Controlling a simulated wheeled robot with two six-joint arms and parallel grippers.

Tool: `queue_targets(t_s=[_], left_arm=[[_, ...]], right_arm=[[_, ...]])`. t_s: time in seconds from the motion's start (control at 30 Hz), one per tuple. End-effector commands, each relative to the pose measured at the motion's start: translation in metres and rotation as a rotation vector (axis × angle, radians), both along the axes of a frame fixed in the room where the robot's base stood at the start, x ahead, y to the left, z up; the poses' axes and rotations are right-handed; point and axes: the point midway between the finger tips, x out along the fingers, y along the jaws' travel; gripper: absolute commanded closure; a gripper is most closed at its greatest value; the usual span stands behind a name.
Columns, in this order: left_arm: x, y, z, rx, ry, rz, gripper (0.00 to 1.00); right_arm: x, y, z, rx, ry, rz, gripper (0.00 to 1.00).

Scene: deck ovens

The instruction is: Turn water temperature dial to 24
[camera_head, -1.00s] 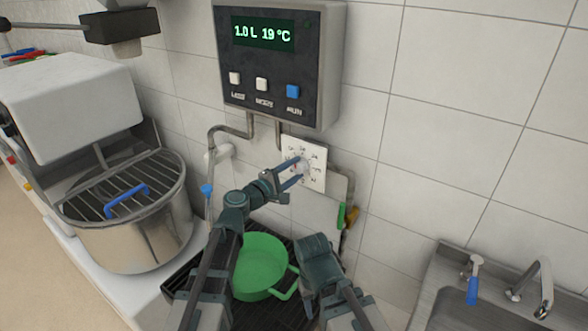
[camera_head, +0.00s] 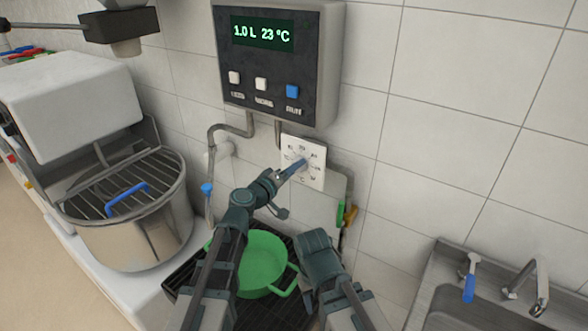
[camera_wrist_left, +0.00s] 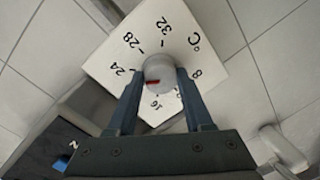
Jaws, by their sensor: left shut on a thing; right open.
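The temperature dial (camera_wrist_left: 158,70) is a small pale round knob with a red mark. It sits on a white plate (camera_head: 317,150) with printed numbers, fixed to the wall under the control box. In the left wrist view, 24, 28 and 32 show on the plate's upper left. The control box display (camera_head: 262,32) reads 1.0 L and 23 °C. My left gripper (camera_head: 300,164) is shut on the dial, one finger on each side, as the left wrist view also shows (camera_wrist_left: 160,78). My right gripper (camera_head: 312,240) is open, lower down and away from the dial.
A green pot (camera_head: 262,262) stands on a dark rack below my arms. A steel mixer bowl (camera_head: 135,225) is at left, and a sink tap (camera_head: 535,285) at right. Pipes (camera_head: 225,130) run beneath the box. The wall right of the plate is clear.

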Motion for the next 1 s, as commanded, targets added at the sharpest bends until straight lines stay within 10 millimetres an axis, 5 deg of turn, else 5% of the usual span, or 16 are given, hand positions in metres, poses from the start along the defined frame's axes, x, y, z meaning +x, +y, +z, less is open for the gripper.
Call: queue_targets(t_s=[0.93, 0.97, 1.0], left_arm=[[-0.0025, -0.0014, -0.0015, 0.157, -0.1, -0.005, 1.0], [-0.0026, -0.0013, -0.0015, 0.157, -0.1, -0.005, 0.47], [-0.0024, -0.0013, -0.0014, 0.157, -0.101, -0.004, 0.4]], right_arm=[[0.0, 0.0, -0.0002, 0.0, 0.0, 0.0, 0.5], [0.0, 0.0, -0.0002, 0.0, 0.0, 0.0, 0.5], [0.0, 0.0, -0.0002, 0.0, 0.0, 0.0, 0.5]])
